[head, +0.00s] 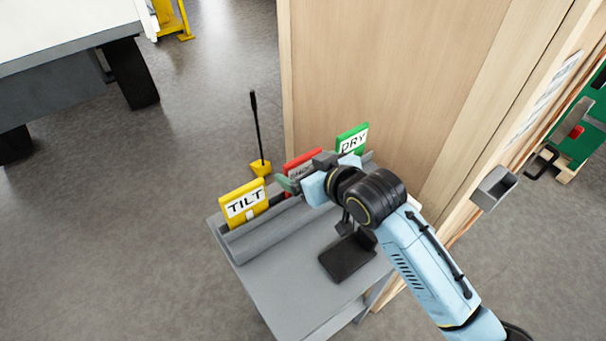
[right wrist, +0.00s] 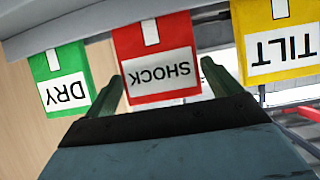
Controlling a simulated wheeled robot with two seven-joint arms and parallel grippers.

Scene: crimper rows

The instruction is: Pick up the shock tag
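The red shock tag (right wrist: 160,50) fills the middle of the right wrist view, its label upside down there. In the head view the shock tag (head: 301,160) stands in a grey rack between the yellow and green tags, partly hidden by my right gripper. My right gripper (right wrist: 165,85) is open, with one finger on either side of the shock tag's lower part in the wrist view. I cannot tell whether the fingers touch it. In the head view my right gripper (head: 291,184) is at the rack. My left gripper is not in view.
The yellow TILT tag (head: 244,203) stands to the left and the green DRY tag (head: 352,141) to the right. The grey stand (head: 285,285) carries a black holder (head: 347,258). A wooden wall (head: 375,80) rises behind. A yellow dustpan (head: 260,168) stands on the floor.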

